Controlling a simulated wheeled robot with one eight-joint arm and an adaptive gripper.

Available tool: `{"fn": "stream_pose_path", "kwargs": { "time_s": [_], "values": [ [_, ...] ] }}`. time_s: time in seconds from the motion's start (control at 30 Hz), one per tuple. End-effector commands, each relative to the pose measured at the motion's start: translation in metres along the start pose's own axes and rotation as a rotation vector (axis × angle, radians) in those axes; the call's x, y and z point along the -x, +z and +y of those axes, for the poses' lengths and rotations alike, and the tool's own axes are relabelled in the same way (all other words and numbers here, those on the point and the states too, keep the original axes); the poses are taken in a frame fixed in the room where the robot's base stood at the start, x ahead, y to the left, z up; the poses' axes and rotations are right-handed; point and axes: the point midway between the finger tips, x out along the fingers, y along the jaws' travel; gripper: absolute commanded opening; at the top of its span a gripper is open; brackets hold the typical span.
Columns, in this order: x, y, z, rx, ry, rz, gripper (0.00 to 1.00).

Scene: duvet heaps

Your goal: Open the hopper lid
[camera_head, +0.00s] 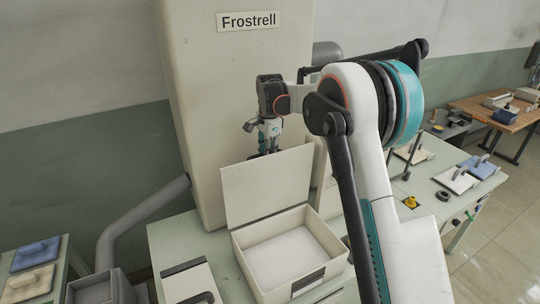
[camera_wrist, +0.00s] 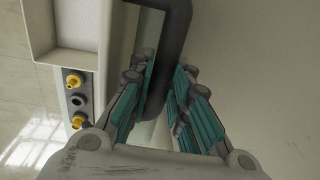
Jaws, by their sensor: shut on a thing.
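The hopper (camera_head: 290,292) is a pale open-topped box on the bench, with a white inside. Its pale flat lid (camera_head: 268,187) stands raised, roughly upright and tilted slightly back, at the rear of the box. My gripper (camera_head: 268,150) is at the lid's top edge, with its fingertips partly hidden behind the lid. In the wrist view, my gripper (camera_wrist: 166,75) has its teal-padded fingers on either side of a dark curved handle (camera_wrist: 176,45) and is shut on it. The handle is hidden in the head view.
A tall pale cabinet marked Frostrell (camera_head: 200,100) stands close behind the lid. A pale panel with a dark handle (camera_head: 190,284) lies left of the hopper. Yellow knobs (camera_wrist: 74,81) show in the wrist view. Trays (camera_head: 455,180) stand on the right bench.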

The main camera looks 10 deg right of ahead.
Motion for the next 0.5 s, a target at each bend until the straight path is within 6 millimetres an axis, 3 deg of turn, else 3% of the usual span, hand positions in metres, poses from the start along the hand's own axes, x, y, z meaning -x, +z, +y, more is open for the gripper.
{"fn": "stream_pose_path", "kwargs": {
  "time_s": [0.33,0.37,0.4,0.5],
  "values": [
    [0.0006,0.0002,-0.0009,0.002,-0.002,0.0,0.0],
    [0.0007,0.0002,-0.0009,0.002,-0.002,0.0,0.22],
    [0.0008,0.0001,-0.0008,0.002,-0.002,0.0,0.31],
    [0.0008,0.0,-0.0007,0.001,-0.001,0.0,0.35]
  ]
}}
